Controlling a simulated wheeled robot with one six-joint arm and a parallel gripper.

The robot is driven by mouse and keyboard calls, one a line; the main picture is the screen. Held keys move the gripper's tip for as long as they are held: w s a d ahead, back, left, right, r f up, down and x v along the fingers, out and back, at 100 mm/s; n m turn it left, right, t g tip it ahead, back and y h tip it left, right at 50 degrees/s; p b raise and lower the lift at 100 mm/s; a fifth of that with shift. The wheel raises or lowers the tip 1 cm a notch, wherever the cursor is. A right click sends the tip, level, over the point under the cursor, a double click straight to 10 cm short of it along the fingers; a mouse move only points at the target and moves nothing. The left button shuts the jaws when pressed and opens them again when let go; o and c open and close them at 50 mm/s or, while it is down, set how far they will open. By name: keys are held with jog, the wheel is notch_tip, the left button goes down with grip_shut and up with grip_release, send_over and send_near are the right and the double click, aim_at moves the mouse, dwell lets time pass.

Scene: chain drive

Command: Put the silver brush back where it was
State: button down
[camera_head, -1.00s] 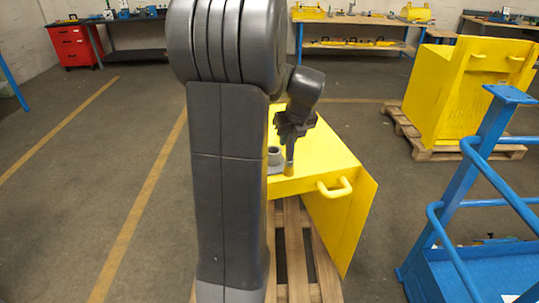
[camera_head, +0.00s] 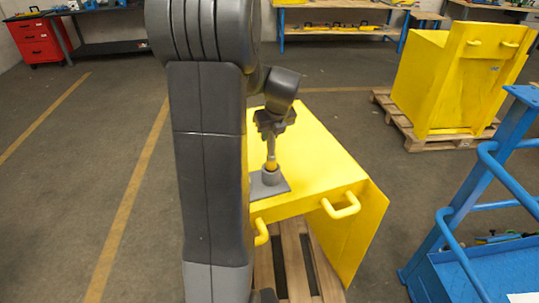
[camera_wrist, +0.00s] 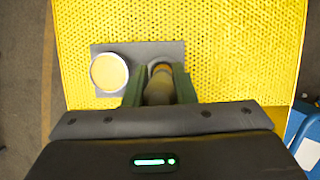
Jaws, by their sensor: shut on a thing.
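My gripper (camera_head: 270,126) is shut on the silver brush (camera_head: 271,148) and holds it upright, with its yellow end down. The brush also shows between the green fingers in the wrist view (camera_wrist: 159,88). Its lower end is at the mouth of a small grey cup-like holder (camera_head: 271,177). I cannot tell how deep the tip is inside it. The holder stands on a grey plate (camera_head: 283,187) on the yellow chain drive housing (camera_head: 315,160). In the wrist view the brush and fingers hide most of the holder.
In the wrist view a round pot with a yellow inside (camera_wrist: 109,72) sits on the plate, left of the brush. Yellow handles (camera_head: 341,206) stick out at the housing's front. A blue railed platform (camera_head: 470,260) stands at right. A wooden pallet (camera_head: 290,265) lies under the housing.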

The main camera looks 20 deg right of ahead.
aim_at(270, 148)
jog(key=shift+f, duration=2.85)
jog(key=shift+f, duration=0.2)
jog(key=c, duration=1.2)
grip_release()
jog(key=shift+r, duration=0.15)
jog(key=v, duration=1.2)
jog(key=shift+r+b, duration=0.1)
jog(key=shift+b, duration=0.2)
